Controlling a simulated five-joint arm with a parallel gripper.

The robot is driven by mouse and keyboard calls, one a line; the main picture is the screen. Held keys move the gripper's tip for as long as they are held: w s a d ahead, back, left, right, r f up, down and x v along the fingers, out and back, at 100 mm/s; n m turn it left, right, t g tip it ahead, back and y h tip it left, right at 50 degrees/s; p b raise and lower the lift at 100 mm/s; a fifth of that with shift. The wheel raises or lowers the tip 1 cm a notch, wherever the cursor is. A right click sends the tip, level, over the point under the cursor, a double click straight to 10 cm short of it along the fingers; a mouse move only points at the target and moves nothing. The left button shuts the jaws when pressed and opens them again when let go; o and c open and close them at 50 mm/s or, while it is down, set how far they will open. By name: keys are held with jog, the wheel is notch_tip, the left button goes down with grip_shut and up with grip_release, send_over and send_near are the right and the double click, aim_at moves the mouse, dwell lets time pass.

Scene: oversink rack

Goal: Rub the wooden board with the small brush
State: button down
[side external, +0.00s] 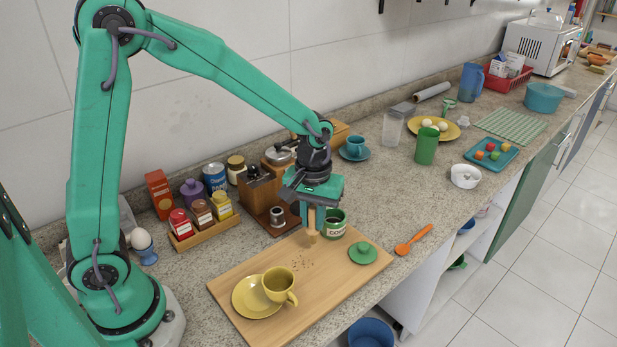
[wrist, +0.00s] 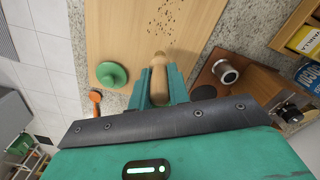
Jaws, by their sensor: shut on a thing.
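The wooden board (side external: 335,283) lies flat on the counter in the side view; it also fills the top middle of the wrist view (wrist: 125,35). Dark crumbs (side external: 298,265) are scattered on it, and they show at the top of the wrist view (wrist: 172,22). My gripper (side external: 311,213) is above the board's back part, pointing down. It is shut on the small brush (side external: 312,233), whose pale wooden body shows between the fingers in the wrist view (wrist: 160,68). I cannot tell whether the brush's lower end touches the board.
A yellow cup (side external: 279,284) on a yellow saucer (side external: 250,298) stands at the board's front left. A green lid (side external: 362,252) lies at its right end. A green tin (side external: 336,221) stands close behind my gripper. An orange spoon (side external: 413,240) and a spice rack (side external: 205,231) are nearby.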

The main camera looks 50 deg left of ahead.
aim_at(312, 229)
jog(key=f, duration=0.3)
jog(key=shift+s+f, duration=0.15)
jog(key=shift+s, duration=4.9)
jog(key=shift+d, duration=0.4)
jog(key=shift+w, duration=5.1)
jog(key=shift+d, duration=0.45)
jog(key=shift+s, duration=5.15)
notch_tip(312, 229, up, 8)
jog(key=shift+w, duration=0.15)
